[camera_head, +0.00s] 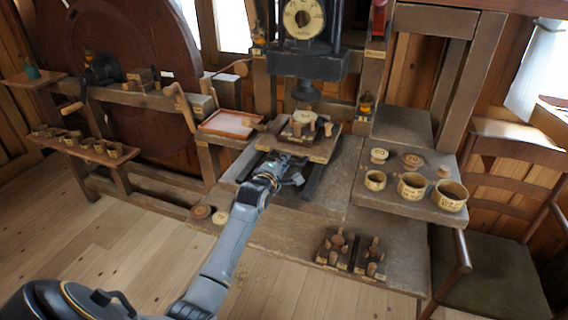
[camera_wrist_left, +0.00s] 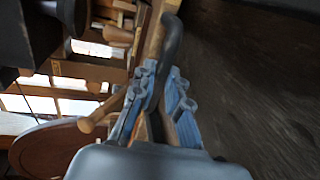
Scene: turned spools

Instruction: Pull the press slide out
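The press slide is a wooden board (camera_head: 318,153) on dark rails under the press. It carries a dark block with a pale round piece (camera_head: 304,117) and small wooden parts. My left gripper (camera_head: 287,178) is at the slide's front edge, low over the bench. In the left wrist view a dark curved handle (camera_wrist_left: 171,40) runs down between the two blue-grey fingers (camera_wrist_left: 163,88). The fingers are close together and look shut on it; the exact contact is partly hidden. My right gripper is in neither view.
The press (camera_head: 307,62) with a round dial stands behind the slide. A side shelf (camera_head: 392,199) at the right holds cups and discs. Pegged blocks (camera_head: 350,254) stand on the bench front. A chair (camera_head: 490,255) is at the right. The bench before the slide has clear room.

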